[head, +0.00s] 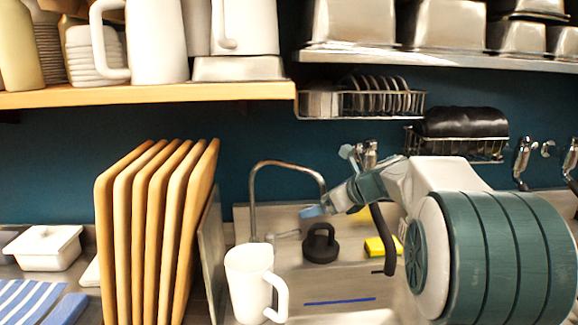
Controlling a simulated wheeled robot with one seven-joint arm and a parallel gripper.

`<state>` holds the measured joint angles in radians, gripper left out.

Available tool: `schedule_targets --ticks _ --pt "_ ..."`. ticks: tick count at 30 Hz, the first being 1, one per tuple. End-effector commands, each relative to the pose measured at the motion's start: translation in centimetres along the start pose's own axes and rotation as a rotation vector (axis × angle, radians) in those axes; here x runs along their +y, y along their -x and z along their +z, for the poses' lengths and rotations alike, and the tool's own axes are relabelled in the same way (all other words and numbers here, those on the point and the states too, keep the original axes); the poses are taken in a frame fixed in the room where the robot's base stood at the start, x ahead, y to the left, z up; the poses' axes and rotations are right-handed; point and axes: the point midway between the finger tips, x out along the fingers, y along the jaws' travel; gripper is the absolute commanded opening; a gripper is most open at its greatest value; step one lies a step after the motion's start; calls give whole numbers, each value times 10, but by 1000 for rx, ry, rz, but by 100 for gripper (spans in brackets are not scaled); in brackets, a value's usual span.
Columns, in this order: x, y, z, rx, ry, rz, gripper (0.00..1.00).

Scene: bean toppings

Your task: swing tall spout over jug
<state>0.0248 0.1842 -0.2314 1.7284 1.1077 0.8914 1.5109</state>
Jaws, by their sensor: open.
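The tall spout (254,195) is a thin metal gooseneck at the sink, in the middle of the head view. It rises, arches to the right, and its free end comes down close to my gripper. The white jug (246,283) stands upright below and in front of the spout's base, its handle to the right. The spout's end lies right of and behind the jug. My gripper (313,211) has pale blue tips pointing left, beside the spout's end. It is open; whether it touches the spout cannot be told. My arm hides the sink's right side.
A black stopper-like object (320,246) and a yellow sponge (377,247) sit behind the basin. Wooden boards (150,230) stand upright to the left of the jug. A dark curved pipe (385,240) is near my arm. A wire rack (375,103) hangs above.

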Motion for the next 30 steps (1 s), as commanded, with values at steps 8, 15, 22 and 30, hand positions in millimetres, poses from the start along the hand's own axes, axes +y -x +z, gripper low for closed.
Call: schedule_targets --ticks 8,15,22,30 --pt "15 0 2 0 1 0 100" --pt "32 0 4 0 1 0 100" --pt "48 -1 6 0 0 1 100" --pt "67 -1 8 0 1 1 100"
